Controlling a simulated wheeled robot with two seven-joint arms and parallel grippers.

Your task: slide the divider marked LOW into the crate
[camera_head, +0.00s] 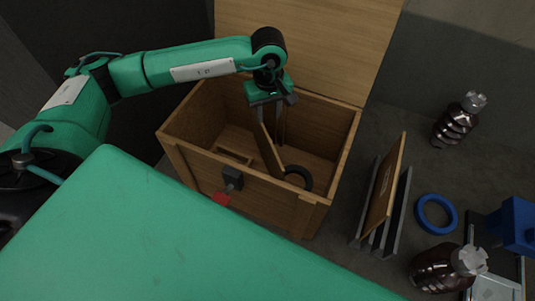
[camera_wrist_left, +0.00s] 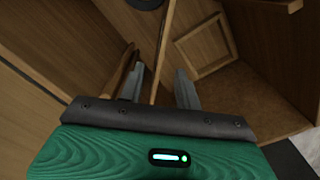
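The wooden crate (camera_head: 310,215) stands open in the middle of the head view, its lid raised behind it. A thin wooden divider (camera_head: 268,152) stands inside, slightly tilted in this view. No marking on it is readable. My left gripper (camera_head: 272,118) points down into the crate at the divider's upper end. In the left wrist view, its fingers (camera_wrist_left: 158,88) are apart, with the divider's thin edge (camera_wrist_left: 163,52) between them and gaps visible on both sides. Another wooden divider (camera_head: 384,188) with a label too small to read stands in a grey rack (camera_head: 404,205) to the right. My right gripper is not in view.
A dark ring (camera_head: 298,174) lies inside the crate. A blue ring (camera_head: 436,213), two dark bottles (camera_head: 455,123) (camera_head: 440,270) and a blue object (camera_head: 515,225) are on the right. The raised lid (camera_head: 310,45) closes off the back.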

